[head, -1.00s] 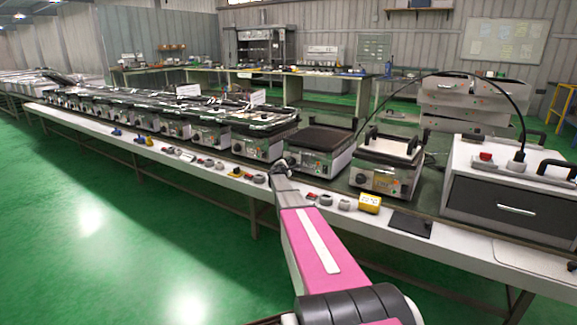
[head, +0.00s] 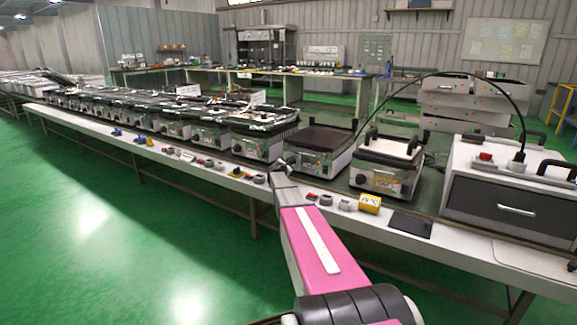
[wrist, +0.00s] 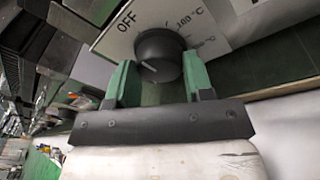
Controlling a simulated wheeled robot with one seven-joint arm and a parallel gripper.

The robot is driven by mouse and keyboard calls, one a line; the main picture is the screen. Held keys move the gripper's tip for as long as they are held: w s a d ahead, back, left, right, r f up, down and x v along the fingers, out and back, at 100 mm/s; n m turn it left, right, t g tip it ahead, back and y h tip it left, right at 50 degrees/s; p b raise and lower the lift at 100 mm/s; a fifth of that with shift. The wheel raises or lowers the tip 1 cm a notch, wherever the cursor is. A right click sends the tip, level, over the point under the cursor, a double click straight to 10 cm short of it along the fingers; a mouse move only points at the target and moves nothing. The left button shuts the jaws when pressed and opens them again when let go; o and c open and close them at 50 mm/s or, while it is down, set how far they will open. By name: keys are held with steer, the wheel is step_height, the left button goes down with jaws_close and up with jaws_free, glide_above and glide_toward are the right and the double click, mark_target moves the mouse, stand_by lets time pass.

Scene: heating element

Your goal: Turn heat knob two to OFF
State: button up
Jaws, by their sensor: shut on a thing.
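In the wrist view a round black knob (wrist: 158,48) stands on a pale dial plate (wrist: 212,22) marked OFF at its upper left and a °C figure at its upper right. A light line marks the knob's face at its lower left, away from the OFF label. My gripper (wrist: 157,72) has its two green fingers on either side of the knob and is shut on it. In the head view my gripper (head: 279,168) is at the front of a dark-topped grill (head: 318,140); the knob is hidden there. I cannot read the knob's number.
Another grill (head: 388,165) stands to the right, and a row of similar units (head: 195,132) runs left along the bench. Small switches and a yellow box (head: 369,204) line the white front ledge (head: 240,187). The green floor in front is clear.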

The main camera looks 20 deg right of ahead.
steer(key=o, duration=0.9)
steer(key=v, duration=1.1)
steer(key=shift+d+f, duration=0.1)
